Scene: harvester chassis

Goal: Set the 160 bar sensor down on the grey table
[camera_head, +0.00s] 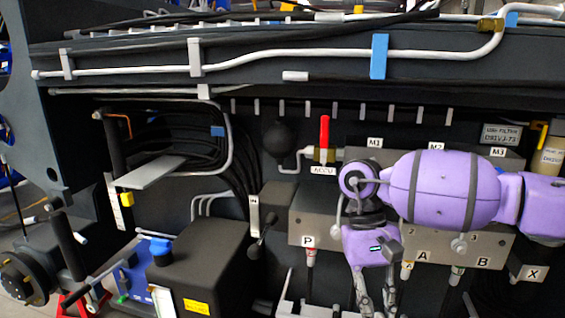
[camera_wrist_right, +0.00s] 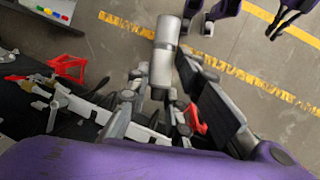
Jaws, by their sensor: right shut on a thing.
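The sensor shows in the right wrist view as a silver-grey cylinder (camera_wrist_right: 163,62) with a narrower middle, pointing away from my wrist. My right gripper (camera_wrist_right: 158,108) is shut on its near end. In the head view my right gripper (camera_head: 377,303) hangs downward in front of the valve block, its fingertips at the bottom edge; the sensor cannot be made out there. Any label on the sensor is unreadable. No grey table can be made out with certainty. My left gripper is not in view.
The valve block (camera_head: 315,222) with ports P, A and B is close behind my right arm. A red-handled valve (camera_head: 324,140) sits above it. A dark box (camera_head: 205,265) is at lower left. A red crate (camera_wrist_right: 67,66) and open floor with yellow lines show in the wrist view.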

